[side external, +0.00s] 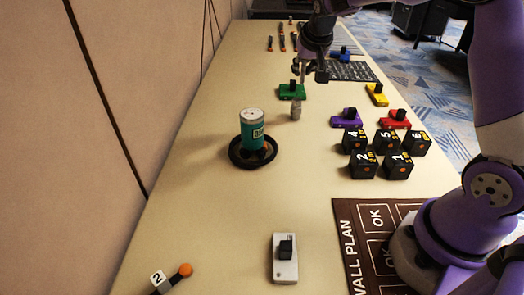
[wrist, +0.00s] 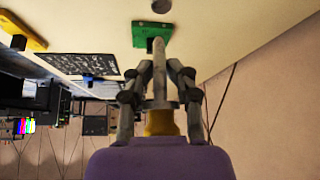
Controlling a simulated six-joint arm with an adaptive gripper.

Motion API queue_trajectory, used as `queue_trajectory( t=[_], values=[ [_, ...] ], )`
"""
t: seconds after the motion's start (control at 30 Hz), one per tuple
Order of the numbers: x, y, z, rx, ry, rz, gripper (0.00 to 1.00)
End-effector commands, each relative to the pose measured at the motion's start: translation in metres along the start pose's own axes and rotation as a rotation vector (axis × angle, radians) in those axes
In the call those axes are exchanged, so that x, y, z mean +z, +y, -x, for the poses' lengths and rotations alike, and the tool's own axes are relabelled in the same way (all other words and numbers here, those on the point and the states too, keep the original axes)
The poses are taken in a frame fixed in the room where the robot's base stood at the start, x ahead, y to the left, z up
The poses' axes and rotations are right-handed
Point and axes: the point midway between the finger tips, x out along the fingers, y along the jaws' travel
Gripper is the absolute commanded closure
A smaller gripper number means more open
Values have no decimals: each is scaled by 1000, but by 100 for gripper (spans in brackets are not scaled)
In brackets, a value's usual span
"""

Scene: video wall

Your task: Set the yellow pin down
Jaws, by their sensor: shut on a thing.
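My gripper (side external: 309,75) hangs over the far middle of the table, near the green block (side external: 292,91). In the wrist view its fingers (wrist: 160,76) are closed around the yellow pin, a slim grey piece with a rounded tip and a yellow part (wrist: 161,122) near the palm. The pin's tip overlaps the green block (wrist: 152,33) in that view. In the side view a small grey upright piece (side external: 295,107) shows just below the fingers; I cannot tell whether it is held or stands on the table.
A teal can (side external: 252,130) stands on a black ring (side external: 240,162) at the left. Purple (side external: 344,117), red (side external: 394,119) and yellow (side external: 377,94) blocks and several numbered black cubes (side external: 379,153) lie at the right. A white block (side external: 285,262) lies in front; the table's middle is clear.

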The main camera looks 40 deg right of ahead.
Motion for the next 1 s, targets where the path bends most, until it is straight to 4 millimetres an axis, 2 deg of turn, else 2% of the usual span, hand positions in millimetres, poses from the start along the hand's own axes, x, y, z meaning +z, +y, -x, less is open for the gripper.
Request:
queue_trajectory(
  t=[0.23,0.43,0.57,0.67,0.77,0.87,0.9,1.0],
  values=[
    [-24,-2,38,-3,6,-1,100],
    [-8,-36,47,-64,-2,103,100],
    [7,-67,58,-121,-4,199,100],
    [26,-97,71,-183,-6,300,100],
    [55,-134,90,-267,-7,435,100],
    [93,-172,116,-368,-6,597,100],
    [112,-186,127,-412,-7,667,100],
    [160,-214,158,-522,-8,842,100]
  ],
)
